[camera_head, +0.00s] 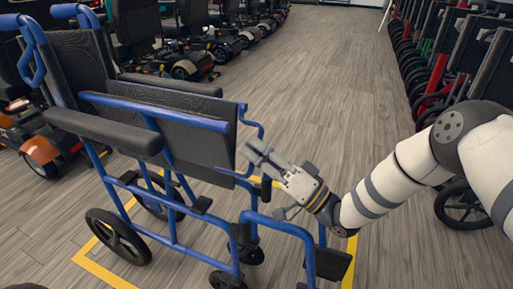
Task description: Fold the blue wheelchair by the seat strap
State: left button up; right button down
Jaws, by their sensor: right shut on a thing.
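The blue wheelchair (172,210) stands on the left on the grey floor, with blue tubes, a black backrest (82,62) and black armrest pads. A black panel framed by blue rails (165,122) slopes between the armrests, its edge toward my right gripper. My right gripper (256,156) reaches in from the right to the chair's near right side. Its fingers are shut at the panel's edge, on a part of the chair. The seat strap cannot be made out. My left gripper is not in view.
Yellow floor tape (97,268) marks a box around the wheelchair. An orange-and-black scooter (42,150) is close behind it on the left. A row of scooters (190,62) runs back from there. Folded wheelchairs (440,75) line the right side. The middle aisle (312,75) is clear.

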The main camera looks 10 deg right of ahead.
jog(key=shift+s+a+f, duration=0.1)
jog(key=shift+s+a, duration=0.2)
jog(key=c, duration=1.7)
grip_release()
jog(key=shift+o, duration=0.8)
jog(key=shift+s, duration=0.15)
jog(key=shift+d, duration=0.15)
jog(key=v, duration=1.1)
jog(key=shift+s+d, duration=0.2)
jog(key=shift+d, duration=0.15)
